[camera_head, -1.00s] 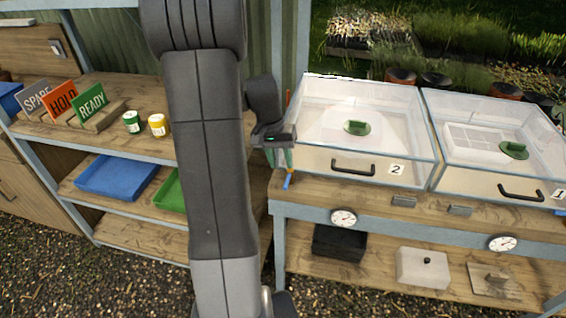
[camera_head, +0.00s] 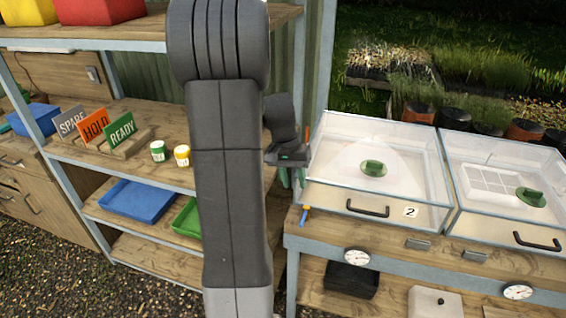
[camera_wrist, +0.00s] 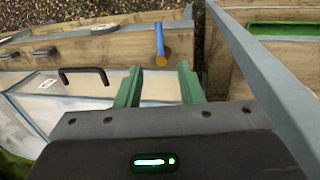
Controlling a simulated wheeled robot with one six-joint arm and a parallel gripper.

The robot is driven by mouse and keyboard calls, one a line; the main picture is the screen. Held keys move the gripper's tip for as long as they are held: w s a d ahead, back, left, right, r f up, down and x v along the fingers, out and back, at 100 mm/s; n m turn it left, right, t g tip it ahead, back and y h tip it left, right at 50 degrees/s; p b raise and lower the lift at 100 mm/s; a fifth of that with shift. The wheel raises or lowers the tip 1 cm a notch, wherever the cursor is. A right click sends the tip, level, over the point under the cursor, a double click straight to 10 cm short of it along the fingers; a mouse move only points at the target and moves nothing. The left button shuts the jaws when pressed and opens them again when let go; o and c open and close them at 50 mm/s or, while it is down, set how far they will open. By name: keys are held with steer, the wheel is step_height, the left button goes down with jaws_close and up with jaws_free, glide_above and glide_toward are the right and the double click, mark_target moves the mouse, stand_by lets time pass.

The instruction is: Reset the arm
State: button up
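My gripper (camera_wrist: 158,88) shows in the wrist view with its two green fingers apart and nothing between them. In the head view my gripper (camera_head: 286,178) hangs beside the left end of the bench, just left of the clear box numbered 2 (camera_head: 330,185). My dark arm stands upright across the middle of the head view and hides part of the shelf behind it.
A second clear box (camera_head: 470,215) stands at right. The shelf at left holds SPARE, HOLD and READY signs (camera_head: 95,128), two small jars (camera_head: 170,153) and a blue tray (camera_head: 137,198).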

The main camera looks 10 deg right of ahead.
mark_target(304, 220)
steer(key=f+b, duration=0.3)
steer(key=f, duration=0.1)
steer(key=s+d+f+b, duration=0.1)
steer(key=f+b, duration=0.2)
steer(key=f, duration=0.2)
steer(key=d+f+b, duration=0.1)
steer(key=f+b, duration=0.2)
steer(key=f, duration=0.1)
steer(key=shift+s+d+f+b, duration=0.15)
steer(key=shift+s+f+b, duration=0.15)
steer(key=shift+b, duration=0.1)
steer(key=shift+w+r, duration=0.1)
steer(key=shift+r, duration=0.05)
steer(key=shift+f, duration=0.25)
steer(key=shift+d+r, duration=0.1)
steer(key=shift+r, duration=0.05)
steer(key=shift+s+d+n+p, duration=0.15)
steer(key=shift+d+n+p, duration=0.05)
steer(key=shift+n, duration=0.4)
steer(key=shift+s+d+n+p, duration=0.15)
steer(key=shift+n+p, duration=0.05)
steer(key=shift+n, duration=0.4)
stand_by(0.7)
stand_by(0.4)
